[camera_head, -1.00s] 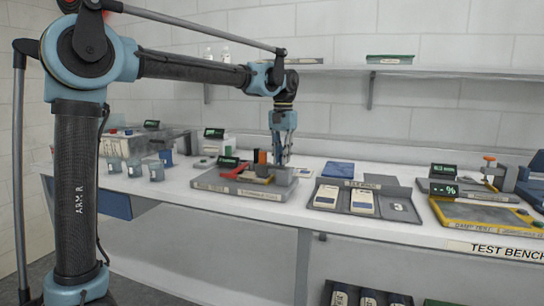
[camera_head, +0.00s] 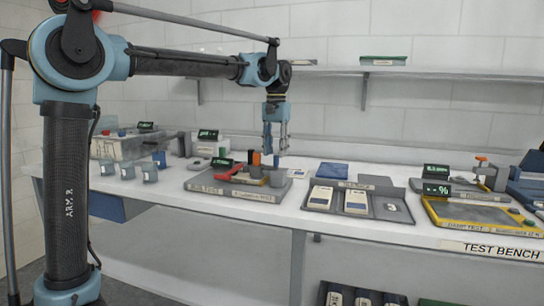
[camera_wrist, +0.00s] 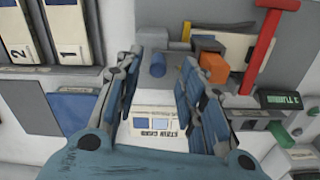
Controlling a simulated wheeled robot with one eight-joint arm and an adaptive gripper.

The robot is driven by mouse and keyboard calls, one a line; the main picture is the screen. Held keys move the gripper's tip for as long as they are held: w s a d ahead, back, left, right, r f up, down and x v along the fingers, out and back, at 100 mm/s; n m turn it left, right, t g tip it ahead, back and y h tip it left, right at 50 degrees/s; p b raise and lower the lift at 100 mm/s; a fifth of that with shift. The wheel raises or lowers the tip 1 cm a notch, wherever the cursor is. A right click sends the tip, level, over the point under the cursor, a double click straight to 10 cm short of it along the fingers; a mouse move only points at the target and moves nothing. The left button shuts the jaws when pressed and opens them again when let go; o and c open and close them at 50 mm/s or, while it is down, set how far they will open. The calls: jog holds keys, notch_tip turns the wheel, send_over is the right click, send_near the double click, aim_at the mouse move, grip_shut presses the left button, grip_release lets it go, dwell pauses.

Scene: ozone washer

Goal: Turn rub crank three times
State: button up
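The blue peg looks like the rub crank's handle, but I see no crank label. My gripper (camera_head: 275,150) points down above the peg, its fingers apart and empty. In the wrist view the blue peg (camera_wrist: 158,65) shows between the spread fingers, beyond a white labelled card (camera_wrist: 155,126). The orange block (camera_wrist: 214,68) and red part (camera_wrist: 266,40) are to the right.
A dark tray (camera_head: 385,210) with two white packs stands right of the test tray. A yellow-edged station (camera_head: 436,212) is farther right. A shelf (camera_head: 430,72) runs behind.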

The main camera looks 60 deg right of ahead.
notch_tip(320, 180, up, 9)
dwell(0.3)
jog(key=shift+w, duration=0.1)
dwell(0.4)
